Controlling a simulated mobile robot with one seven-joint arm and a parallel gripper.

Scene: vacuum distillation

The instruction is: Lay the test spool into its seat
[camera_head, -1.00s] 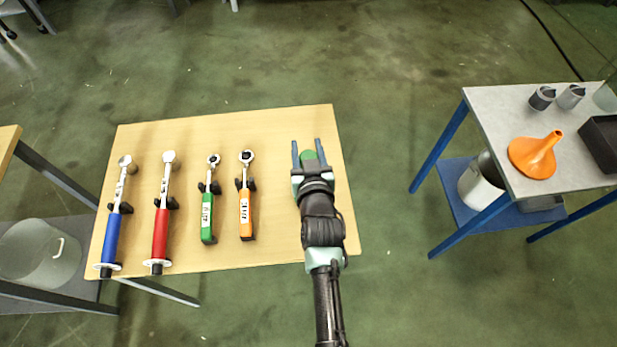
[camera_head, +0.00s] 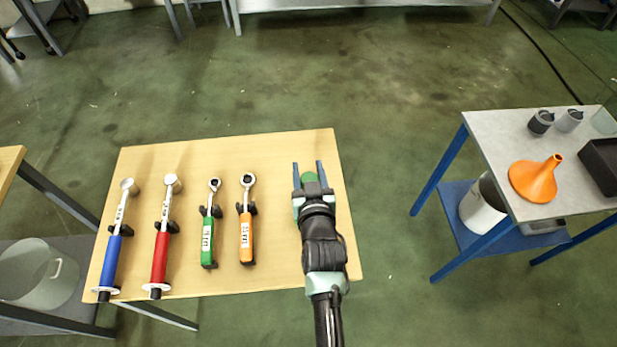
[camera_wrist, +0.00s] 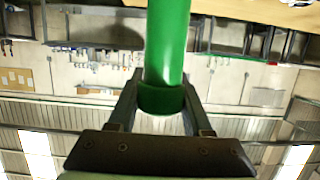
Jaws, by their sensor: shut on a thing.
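A green cylinder, which I take to be the test spool (camera_head: 309,178), is between the fingers of my gripper (camera_head: 308,165) in the head view. In the wrist view the spool (camera_wrist: 166,45) is a long green tube running up out of the picture, with a darker green band at its lower end. My gripper (camera_wrist: 162,92) is shut on it, one finger on each side. The gripper is over the right part of the wooden table (camera_head: 270,285). I cannot make out the seat in either view.
Wrenches with blue (camera_head: 110,262), red (camera_head: 160,257), green (camera_head: 207,243) and orange (camera_head: 246,237) handles lie on black holders left of my arm. A grey-topped blue table (camera_head: 488,128) with an orange funnel (camera_head: 534,181) stands at right. Clear floor lies between the tables.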

